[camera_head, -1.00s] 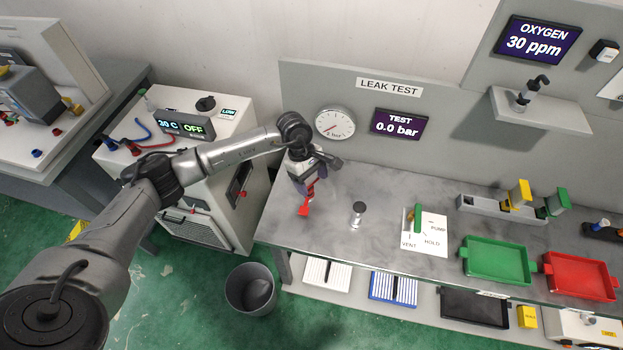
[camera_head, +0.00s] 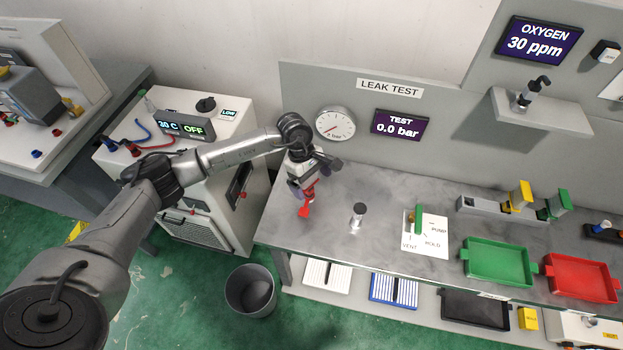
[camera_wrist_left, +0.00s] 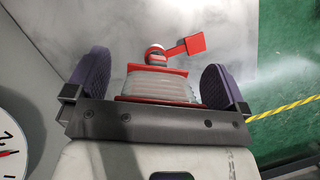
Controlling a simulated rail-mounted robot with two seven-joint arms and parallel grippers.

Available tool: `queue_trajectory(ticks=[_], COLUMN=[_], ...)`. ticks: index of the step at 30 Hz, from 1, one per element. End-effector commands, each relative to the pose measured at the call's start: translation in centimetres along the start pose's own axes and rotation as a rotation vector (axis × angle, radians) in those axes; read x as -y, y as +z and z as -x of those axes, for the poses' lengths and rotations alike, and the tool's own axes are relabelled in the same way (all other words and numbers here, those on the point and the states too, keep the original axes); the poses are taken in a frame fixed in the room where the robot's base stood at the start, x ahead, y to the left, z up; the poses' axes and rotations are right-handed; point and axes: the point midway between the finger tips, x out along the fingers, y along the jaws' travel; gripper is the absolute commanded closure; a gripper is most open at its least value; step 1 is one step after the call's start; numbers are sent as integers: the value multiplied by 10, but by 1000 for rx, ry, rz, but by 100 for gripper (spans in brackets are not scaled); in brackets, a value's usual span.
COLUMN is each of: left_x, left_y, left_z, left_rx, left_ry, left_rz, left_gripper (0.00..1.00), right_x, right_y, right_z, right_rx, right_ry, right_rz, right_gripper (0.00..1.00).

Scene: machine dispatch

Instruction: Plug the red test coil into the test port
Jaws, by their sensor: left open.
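The red test coil (camera_wrist_left: 158,85), a red-framed body with pale windings, sits between the purple fingers of my left gripper (camera_wrist_left: 154,84) in the left wrist view. The fingers are open, with a gap on each side of the coil. Beyond it show a pale round fitting with a red ring and a red flag-like tab (camera_wrist_left: 185,45). In the head view my left gripper (camera_head: 303,186) points down over the left end of the bench, with the red tab (camera_head: 304,210) below it. My right gripper is not in view.
A short metal post (camera_head: 358,212) stands on the grey bench (camera_head: 325,235) right of the gripper. Further right are a valve plate with a green lever (camera_head: 418,220), a green tray (camera_head: 498,280) and a red tray (camera_head: 580,292). The gauge (camera_head: 335,124) and 0.0 bar display (camera_head: 400,125) are behind.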

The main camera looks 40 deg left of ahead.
Motion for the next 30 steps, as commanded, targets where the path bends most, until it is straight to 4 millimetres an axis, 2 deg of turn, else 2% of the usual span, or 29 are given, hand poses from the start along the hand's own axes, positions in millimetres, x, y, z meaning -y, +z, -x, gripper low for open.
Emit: queue_trajectory(ticks=[14, 30], left_x=[2, 0], left_y=[0, 9], left_z=[-3, 22], left_rx=[0, 0], left_ry=[-7, -2], left_rz=[0, -1], left_gripper=[0, 0], right_x=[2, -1], right_y=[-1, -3], right_z=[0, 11], right_rx=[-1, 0], right_ry=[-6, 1], right_rz=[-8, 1], right_gripper=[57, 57])
